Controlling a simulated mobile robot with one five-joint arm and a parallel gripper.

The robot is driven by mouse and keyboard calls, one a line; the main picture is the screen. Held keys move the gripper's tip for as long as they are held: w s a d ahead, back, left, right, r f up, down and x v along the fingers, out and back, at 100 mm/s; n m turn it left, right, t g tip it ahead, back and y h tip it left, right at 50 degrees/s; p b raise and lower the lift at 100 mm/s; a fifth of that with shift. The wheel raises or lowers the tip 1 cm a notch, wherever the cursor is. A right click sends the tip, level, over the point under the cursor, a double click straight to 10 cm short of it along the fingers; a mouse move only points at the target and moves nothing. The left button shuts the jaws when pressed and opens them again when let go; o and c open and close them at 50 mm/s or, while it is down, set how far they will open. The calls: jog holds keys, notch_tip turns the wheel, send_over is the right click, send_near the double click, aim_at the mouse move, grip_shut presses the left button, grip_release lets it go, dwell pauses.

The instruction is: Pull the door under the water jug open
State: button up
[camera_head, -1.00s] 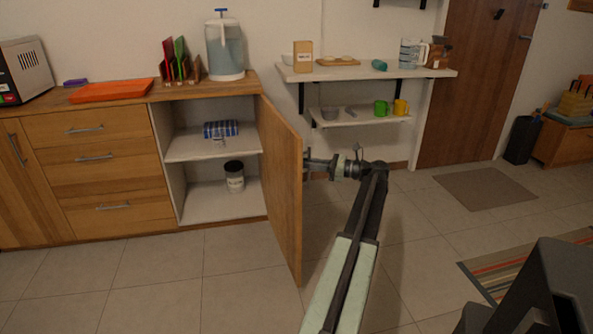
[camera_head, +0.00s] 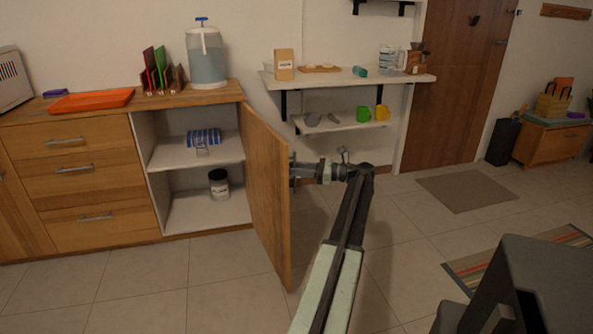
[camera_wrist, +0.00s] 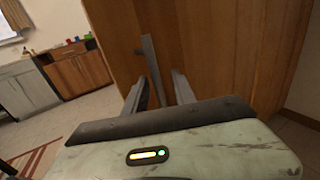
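The wooden door (camera_head: 265,190) under the water jug (camera_head: 206,58) stands wide open, swung out from the cabinet. The jug is clear with a blue top and stands on the counter above. My gripper (camera_head: 296,171) is at the door's outer face, near its free edge. In the wrist view the grey bar handle (camera_wrist: 154,72) runs up between the two fingers of my gripper (camera_wrist: 159,88). The fingers look apart, with a gap beside the handle; any contact is unclear. The open door shows two shelves inside.
A striped blue item (camera_head: 204,137) lies on the upper cabinet shelf and a dark-lidded jar (camera_head: 219,183) stands on the lower one. A wall shelf (camera_head: 350,79) with cups below is behind my arm. The floor before the cabinet is clear. A dark chair-like object (camera_head: 525,285) is at right.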

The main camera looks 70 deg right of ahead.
jog(key=shift+s, duration=0.1)
jog(key=v, duration=0.7)
jog(key=shift+s, duration=0.3)
